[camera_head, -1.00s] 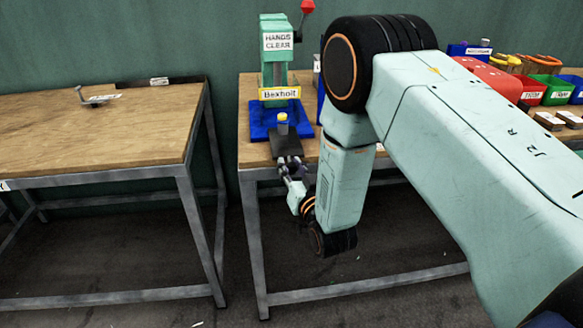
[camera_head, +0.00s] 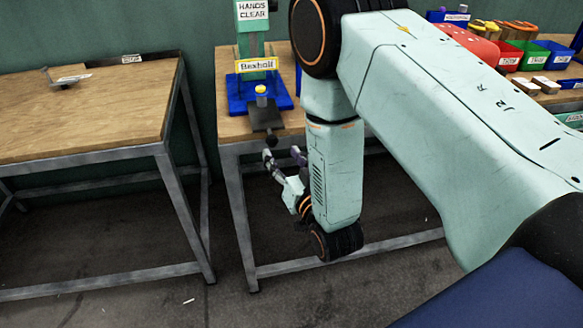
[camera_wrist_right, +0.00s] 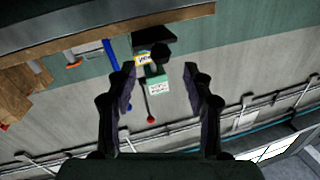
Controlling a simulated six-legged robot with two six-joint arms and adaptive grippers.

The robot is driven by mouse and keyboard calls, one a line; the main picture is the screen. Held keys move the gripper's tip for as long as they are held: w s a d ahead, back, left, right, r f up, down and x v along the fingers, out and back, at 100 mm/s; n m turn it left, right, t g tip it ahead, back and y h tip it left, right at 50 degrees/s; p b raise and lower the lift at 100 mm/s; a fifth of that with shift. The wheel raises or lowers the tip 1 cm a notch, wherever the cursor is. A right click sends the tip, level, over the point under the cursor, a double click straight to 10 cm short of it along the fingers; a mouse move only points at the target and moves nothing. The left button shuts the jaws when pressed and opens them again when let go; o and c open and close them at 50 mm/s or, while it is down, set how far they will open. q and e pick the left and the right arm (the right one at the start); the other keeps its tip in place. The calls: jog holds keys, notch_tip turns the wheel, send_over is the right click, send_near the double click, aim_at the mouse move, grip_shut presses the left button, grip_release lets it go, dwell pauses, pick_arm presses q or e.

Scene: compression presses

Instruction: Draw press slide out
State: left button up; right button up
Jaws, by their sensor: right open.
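The green press (camera_head: 250,42) stands on a blue base (camera_head: 236,103) on the right-hand bench and carries a "Bexholt" label. Its dark slide (camera_head: 266,120) projects from the front of the base toward the bench edge. A small black knob (camera_head: 271,141) shows at the slide's front. My right gripper (camera_head: 284,155) is open and empty, just in front of and below the knob. In the right wrist view, the slide (camera_wrist_right: 158,35) and the knob (camera_wrist_right: 160,52) show beyond the spread fingers (camera_wrist_right: 160,75). My left gripper is out of view.
A second bench (camera_head: 85,125) stands at the left with a small metal tool (camera_head: 62,78) on it; a floor gap separates the benches. Red, green and blue bins (camera_head: 527,55) stand at the right. The press's red-balled lever (camera_wrist_right: 150,118) shows in the right wrist view.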

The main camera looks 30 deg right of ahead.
jog(key=shift+s, duration=2.25)
jog(key=shift+f, duration=0.1)
jog(key=s+f+n+g, duration=0.2)
jog(key=s+f+g, duration=0.85)
jog(key=f, duration=0.55)
jog(key=s+f+g, duration=0.2)
jog(key=s+g, duration=0.1)
jog(key=s, duration=0.7)
jog(key=s+f+g, duration=0.3)
jog(key=s+g, duration=0.1)
jog(key=s, duration=0.6)
jog(key=shift+a+f+y, duration=0.2)
jog(key=shift+f+y, duration=0.1)
jog(key=shift+f, duration=0.05)
